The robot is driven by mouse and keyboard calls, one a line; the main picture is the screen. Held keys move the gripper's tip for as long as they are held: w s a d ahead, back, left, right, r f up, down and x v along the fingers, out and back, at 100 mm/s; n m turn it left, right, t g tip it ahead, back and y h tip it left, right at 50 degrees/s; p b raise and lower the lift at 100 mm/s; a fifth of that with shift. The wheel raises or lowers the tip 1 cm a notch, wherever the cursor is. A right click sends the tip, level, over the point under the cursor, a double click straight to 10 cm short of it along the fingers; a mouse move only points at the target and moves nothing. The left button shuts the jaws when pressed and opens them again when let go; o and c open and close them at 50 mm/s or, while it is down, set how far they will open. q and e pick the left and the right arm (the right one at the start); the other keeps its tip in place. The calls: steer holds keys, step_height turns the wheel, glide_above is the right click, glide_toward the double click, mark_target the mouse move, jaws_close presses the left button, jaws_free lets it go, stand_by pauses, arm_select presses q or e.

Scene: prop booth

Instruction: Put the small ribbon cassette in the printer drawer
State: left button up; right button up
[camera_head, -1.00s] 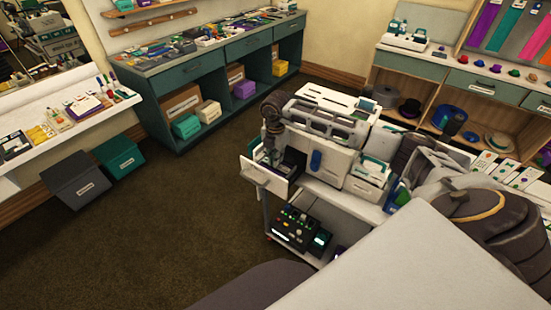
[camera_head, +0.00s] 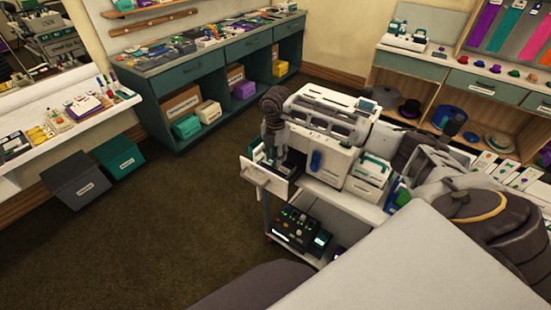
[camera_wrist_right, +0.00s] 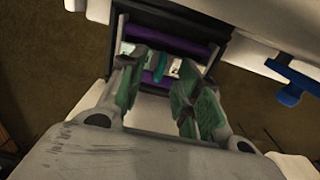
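The drawer of the white printer (camera_head: 330,157) is pulled out, its white front (camera_head: 268,180) facing left. In the right wrist view, the dark-walled drawer (camera_wrist_right: 118,45) holds the small ribbon cassette, with purple bars (camera_wrist_right: 165,33), a pale label and a teal tab (camera_wrist_right: 160,69). My right gripper (camera_wrist_right: 158,75) is over the drawer with its green-padded fingers spread apart, one on each side of the tab, touching nothing that I can make out. In the head view my right gripper (camera_head: 271,155) is small and partly hidden at the drawer. My left gripper is not in view.
The printer stands on a white cart with a black control box (camera_head: 297,230) on its lower shelf. A white-and-teal box (camera_head: 368,175) stands beside the printer. A blue lever (camera_wrist_right: 290,94) sticks out near the gripper. The carpet left of the cart is clear.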

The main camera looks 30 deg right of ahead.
step_height(320, 180, up, 10)
steer(key=shift+r, duration=0.15)
stand_by(0.4)
steer(key=shift+s, duration=0.1)
stand_by(0.8)
